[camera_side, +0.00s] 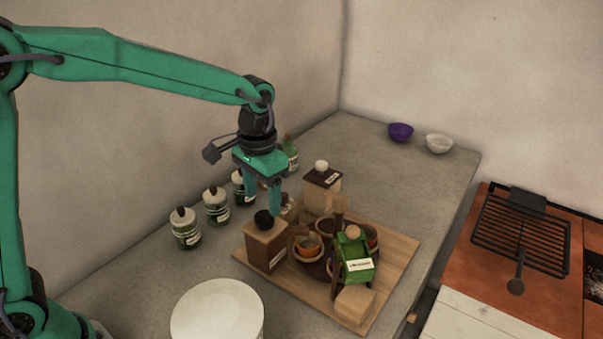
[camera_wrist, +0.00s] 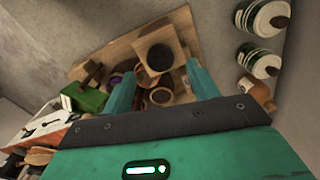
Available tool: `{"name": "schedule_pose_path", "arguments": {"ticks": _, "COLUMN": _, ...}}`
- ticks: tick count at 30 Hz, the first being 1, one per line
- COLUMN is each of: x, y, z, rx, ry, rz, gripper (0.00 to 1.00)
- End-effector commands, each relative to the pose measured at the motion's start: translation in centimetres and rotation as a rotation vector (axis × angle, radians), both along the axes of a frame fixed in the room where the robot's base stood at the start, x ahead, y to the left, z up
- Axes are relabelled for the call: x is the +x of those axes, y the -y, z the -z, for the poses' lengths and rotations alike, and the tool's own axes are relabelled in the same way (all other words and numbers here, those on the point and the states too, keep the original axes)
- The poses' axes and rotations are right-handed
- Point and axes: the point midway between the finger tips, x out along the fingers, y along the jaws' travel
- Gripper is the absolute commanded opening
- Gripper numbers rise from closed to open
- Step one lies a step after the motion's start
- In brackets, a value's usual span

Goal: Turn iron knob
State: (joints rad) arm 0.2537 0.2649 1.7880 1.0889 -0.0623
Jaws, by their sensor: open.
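The box stands at the left corner of a wooden board. In the wrist view the dark knob (camera_wrist: 160,57) faces the camera, ahead of the two fingertips. The fingers also show in the wrist view (camera_wrist: 160,74), spread apart with nothing held. Whether they touch the knob cannot be told.
The wooden board (camera_side: 397,258) also carries a second box with a white knob (camera_side: 321,166), small bowls and a green box (camera_side: 354,262). Several lidded jars (camera_side: 217,206) line the wall side. A round white-topped object (camera_side: 218,312) stands in front. The far counter is clear before two bowls.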

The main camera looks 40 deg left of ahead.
Motion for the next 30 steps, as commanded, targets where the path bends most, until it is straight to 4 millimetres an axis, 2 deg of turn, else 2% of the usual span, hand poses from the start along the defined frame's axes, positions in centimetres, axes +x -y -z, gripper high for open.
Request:
{"name": "schedule_pose_path", "arguments": {"ticks": 3, "x": -0.1, "y": 0.0, "z": 1.6, "rx": 0.001, "ry": -0.004, "rz": 0.0, "gripper": 0.59}}
{"name": "schedule_pose_path", "arguments": {"ticks": 10, "x": -0.1, "y": 0.0, "z": 3.7, "rx": 0.0, "ry": -0.002, "rz": 0.0, "gripper": 0.59}}
{"name": "schedule_pose_path", "arguments": {"ticks": 22, "x": 0.0, "y": 0.0, "z": 4.3, "rx": 0.0, "ry": 0.0, "rz": 0.0, "gripper": 0.59}}
{"name": "schedule_pose_path", "arguments": {"ticks": 28, "x": 0.0, "y": 0.0, "z": 4.3, "rx": 0.0, "ry": 0.0, "rz": 0.0, "gripper": 0.2}}
{"name": "schedule_pose_path", "arguments": {"ticks": 29, "x": 0.0, "y": 0.0, "z": 4.3, "rx": 0.0, "ry": 0.0, "rz": 0.0, "gripper": 0.14}}
{"name": "schedule_pose_path", "arguments": {"ticks": 30, "x": 0.0, "y": 0.0, "z": 4.3, "rx": 0.0, "ry": 0.0, "rz": 0.0, "gripper": 0.15}}
